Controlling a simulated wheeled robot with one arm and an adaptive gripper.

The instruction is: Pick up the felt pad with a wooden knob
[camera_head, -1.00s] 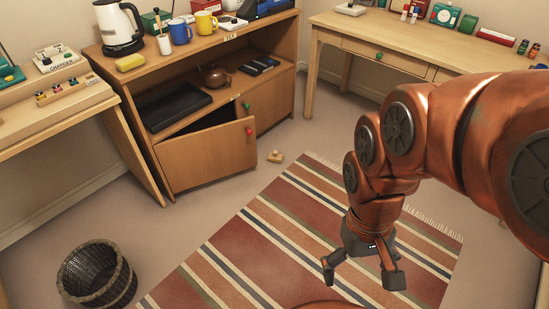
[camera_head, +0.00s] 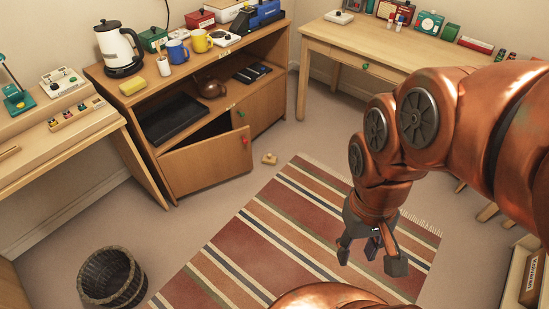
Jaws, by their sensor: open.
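A small tan piece with a knob-like bump (camera_head: 269,158) lies on the floor between the cabinet's open door and the striped rug. It may be the felt pad with the wooden knob, but it is too small to be sure. My gripper (camera_head: 371,256) is open and empty above the rug, at lower right. It is well apart from the small piece, to its right and nearer to me.
A low wooden cabinet (camera_head: 190,108) has its left door (camera_head: 207,165) ajar. A kettle (camera_head: 120,48), mugs and a yellow block (camera_head: 132,87) stand on top. A desk (camera_head: 430,48) is at back right. A dark basket (camera_head: 112,278) stands at lower left. The rug (camera_head: 265,225) is clear.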

